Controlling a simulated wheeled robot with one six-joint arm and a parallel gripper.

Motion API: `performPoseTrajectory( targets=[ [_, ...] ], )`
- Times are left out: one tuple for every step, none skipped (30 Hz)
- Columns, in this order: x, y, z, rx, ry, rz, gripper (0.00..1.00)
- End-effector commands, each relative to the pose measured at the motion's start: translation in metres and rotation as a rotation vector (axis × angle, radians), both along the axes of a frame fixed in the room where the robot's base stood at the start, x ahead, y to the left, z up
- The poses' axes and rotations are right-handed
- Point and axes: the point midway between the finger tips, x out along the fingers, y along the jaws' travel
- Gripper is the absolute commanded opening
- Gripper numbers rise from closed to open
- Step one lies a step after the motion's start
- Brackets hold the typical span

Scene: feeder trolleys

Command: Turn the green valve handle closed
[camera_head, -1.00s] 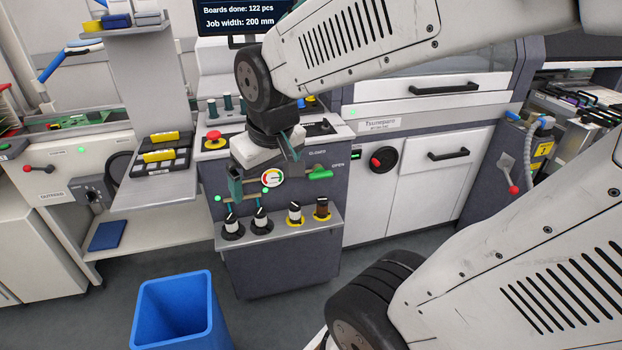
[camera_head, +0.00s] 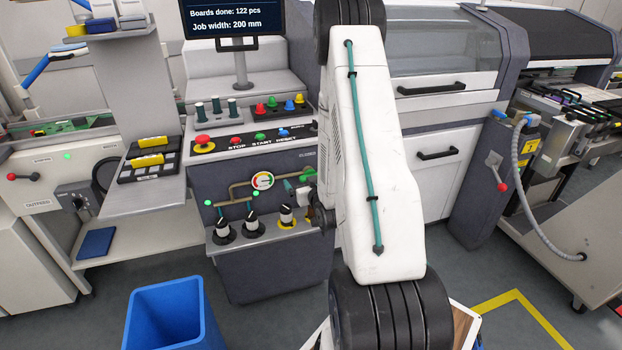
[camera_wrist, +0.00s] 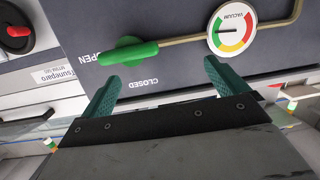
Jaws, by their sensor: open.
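The green valve handle (camera_wrist: 128,52) sits on a brass pipe in the wrist view. It lies roughly in line with the pipe, its end beside the OPEN label; the CLOSED label is below it in the picture. My gripper (camera_wrist: 162,71) is open and empty, its two teal fingers pointing at the panel. The left finger's tip is just below the handle in the picture; I cannot tell whether they touch. In the head view, the handle (camera_head: 309,174) is partly hidden by my arm, and my gripper (camera_head: 289,187) is in front of the panel beside it.
A vacuum gauge (camera_wrist: 232,30) is on the same pipe, near the right finger. Black-and-white knobs (camera_head: 253,222) stand on a ledge below. A button panel with a red emergency stop (camera_head: 203,142) is above. A blue bin (camera_head: 172,315) stands on the floor in front.

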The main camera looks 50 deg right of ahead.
Motion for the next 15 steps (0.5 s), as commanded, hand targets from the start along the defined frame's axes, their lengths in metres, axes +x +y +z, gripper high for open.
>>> performPoseTrajectory(
  targets=[
    [-0.011, -0.005, -0.011, -0.004, -0.03, -0.017, 0.98],
    [-0.016, -0.008, -0.015, -0.01, -0.051, -0.026, 0.98],
    [-0.022, -0.01, -0.019, -0.017, -0.078, -0.036, 0.98],
    [-0.027, -0.011, -0.022, -0.021, -0.095, -0.043, 0.98],
    [-0.031, -0.013, -0.024, -0.026, -0.11, -0.05, 0.98],
    [-0.035, -0.014, -0.026, -0.032, -0.128, -0.056, 0.98],
    [-0.038, -0.014, -0.027, -0.036, -0.14, -0.059, 0.98],
    [-0.04, -0.015, -0.029, -0.038, -0.148, -0.062, 0.98],
    [-0.042, -0.016, -0.029, -0.042, -0.157, -0.066, 0.98],
    [-0.042, -0.017, -0.029, -0.043, -0.162, -0.067, 0.98],
    [-0.041, -0.018, -0.029, -0.045, -0.166, -0.068, 0.98],
    [-0.038, -0.02, -0.029, -0.047, -0.169, -0.069, 0.98],
    [-0.035, -0.022, -0.029, -0.048, -0.17, -0.069, 0.98],
    [-0.031, -0.024, -0.029, -0.049, -0.171, -0.068, 0.98],
    [-0.026, -0.027, -0.028, -0.049, -0.172, -0.067, 0.98]
  ],
)
